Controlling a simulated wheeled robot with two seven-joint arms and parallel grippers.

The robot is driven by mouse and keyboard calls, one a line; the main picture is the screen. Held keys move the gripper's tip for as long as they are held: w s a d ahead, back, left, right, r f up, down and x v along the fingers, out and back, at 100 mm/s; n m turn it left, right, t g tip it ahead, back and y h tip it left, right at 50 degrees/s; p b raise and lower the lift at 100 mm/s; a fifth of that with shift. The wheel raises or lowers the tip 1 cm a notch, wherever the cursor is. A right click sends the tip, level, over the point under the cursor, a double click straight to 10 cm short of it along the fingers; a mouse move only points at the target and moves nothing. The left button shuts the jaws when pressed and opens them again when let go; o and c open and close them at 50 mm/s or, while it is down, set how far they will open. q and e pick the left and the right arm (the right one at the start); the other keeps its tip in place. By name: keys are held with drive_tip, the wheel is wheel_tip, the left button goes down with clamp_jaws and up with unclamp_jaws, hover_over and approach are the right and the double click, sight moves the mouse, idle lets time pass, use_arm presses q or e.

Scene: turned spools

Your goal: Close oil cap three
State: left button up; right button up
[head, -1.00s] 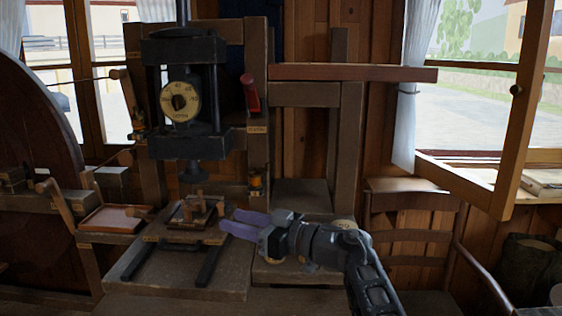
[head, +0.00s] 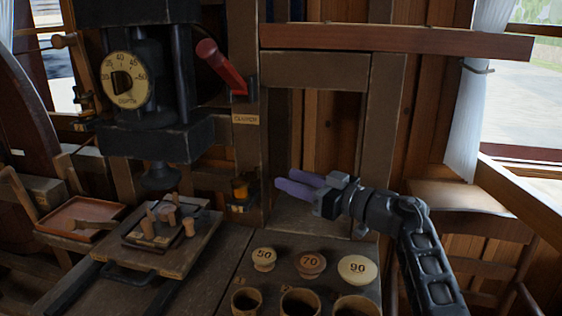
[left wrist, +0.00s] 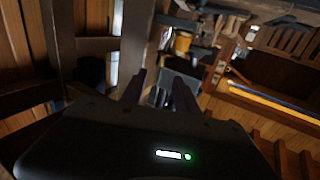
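No part is plainly marked as oil cap three. A small amber and dark fitting (head: 240,192) sits on the post left of the fingertips, apart from them. Round wooden pieces marked 50 (head: 263,259), 70 (head: 311,264) and 90 (head: 357,269) stand on the bench, nearer than the gripper.
Three open round cups, including a left one (head: 246,301), are cut by the bottom edge. A dark press with a dial (head: 126,79) and a red-handled lever (head: 220,67) stands left. Below it is a board with small pegs (head: 164,240). A wooden beam (head: 400,42) crosses above the gripper.

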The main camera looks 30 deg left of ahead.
sight(260, 169)
use_arm(q)
drive_tip(key=a, duration=0.4)
drive_tip(key=a+p, duration=0.1)
drive_tip(key=a, duration=0.2)
drive_tip(key=shift+w+a, duration=0.2)
drive_tip(key=shift+a, duration=0.2)
drive_tip(key=shift+c, duration=0.3)
clamp_jaws()
idle(0.4)
